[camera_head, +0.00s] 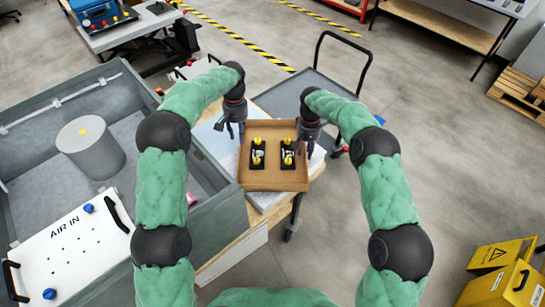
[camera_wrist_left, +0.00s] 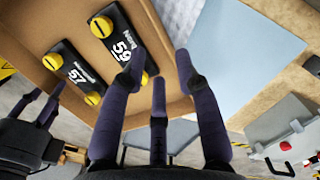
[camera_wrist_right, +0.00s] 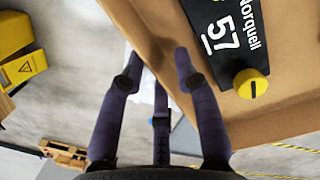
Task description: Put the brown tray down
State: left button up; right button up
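The brown tray (camera_head: 274,184) is level over the front part of the worktable; I cannot tell whether it touches the surface. In it lie two black modules with yellow knobs, marked 59 (camera_wrist_left: 122,45) and 57 (camera_wrist_left: 72,75). My left gripper (camera_head: 232,130) is at the tray's far left corner, and my right gripper (camera_head: 307,146) is at its right side near the far corner. In both wrist views the tray wall passes among the fingers, whose tips look apart. Whether they press on the wall is not clear.
A grey bin (camera_head: 222,232) with a grey cylinder (camera_head: 90,146) and a white AIR IN panel (camera_head: 72,250) stands to the left. A grey cart (camera_head: 330,92) stands beyond the tray. Yellow cases (camera_head: 500,285) lie at the lower right. The right-hand floor is largely clear.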

jog(key=shift+r, duration=0.1)
pick_arm(q)
jog(key=r, duration=0.3)
jog(key=shift+w, duration=0.2)
pick_arm(e)
notch_tip(320, 180, up, 12)
jog(key=w, duration=0.1)
jog(key=shift+w, duration=0.25)
jog(key=shift+f, duration=0.2)
